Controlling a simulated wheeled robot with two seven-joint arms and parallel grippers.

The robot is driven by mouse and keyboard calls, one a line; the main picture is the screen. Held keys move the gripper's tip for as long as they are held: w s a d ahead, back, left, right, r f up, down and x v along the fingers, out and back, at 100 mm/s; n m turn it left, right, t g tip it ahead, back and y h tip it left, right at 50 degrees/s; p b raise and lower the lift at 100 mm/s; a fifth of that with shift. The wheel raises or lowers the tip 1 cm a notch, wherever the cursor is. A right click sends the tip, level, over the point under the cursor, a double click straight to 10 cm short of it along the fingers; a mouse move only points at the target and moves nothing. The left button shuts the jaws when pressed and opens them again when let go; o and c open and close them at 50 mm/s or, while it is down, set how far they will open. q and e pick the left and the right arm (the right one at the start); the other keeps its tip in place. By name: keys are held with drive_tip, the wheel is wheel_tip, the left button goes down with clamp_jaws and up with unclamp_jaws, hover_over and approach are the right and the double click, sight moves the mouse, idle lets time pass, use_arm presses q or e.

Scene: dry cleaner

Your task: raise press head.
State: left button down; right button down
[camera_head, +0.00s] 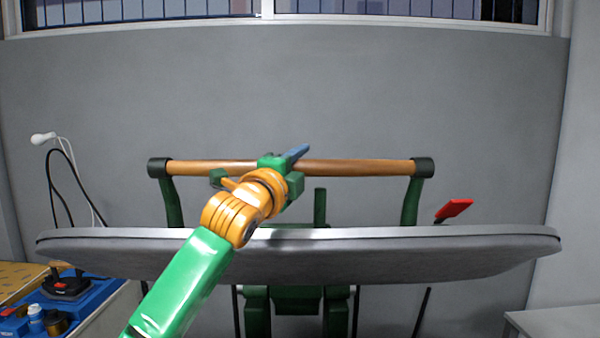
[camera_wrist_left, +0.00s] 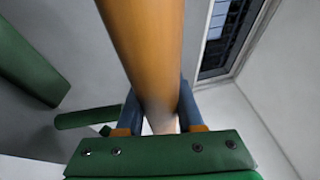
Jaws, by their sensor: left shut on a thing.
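The press has a wooden handle bar (camera_head: 360,167) held level between two green arms with dark end caps. It runs behind and above a long grey padded board (camera_head: 420,255); I cannot tell from here whether this is the head or the bed. My left gripper (camera_head: 290,160) is at the bar, a little left of its middle, and is shut on it. In the left wrist view the wooden bar (camera_wrist_left: 145,45) runs between the blue fingers of the left gripper (camera_wrist_left: 160,105). My right gripper is not in view.
A red lever (camera_head: 454,208) sticks up at the right behind the board. A blue tray (camera_head: 88,298) with small bottles stands on a counter at the lower left. A white plug-like end with cables (camera_head: 43,139) hangs at the left wall. A pale table corner (camera_head: 555,320) shows lower right.

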use_arm(q)
drive_tip(key=shift+w+f, duration=0.1)
drive_tip(key=shift+w, duration=0.1)
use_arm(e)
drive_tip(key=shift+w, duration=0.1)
use_arm(q)
drive_tip(key=c, duration=0.8)
unclamp_jaws()
drive_tip(key=shift+w, duration=0.1)
drive_tip(key=shift+o, duration=1.2)
drive_tip(key=shift+w+f, duration=0.2)
drive_tip(key=shift+w, duration=0.3)
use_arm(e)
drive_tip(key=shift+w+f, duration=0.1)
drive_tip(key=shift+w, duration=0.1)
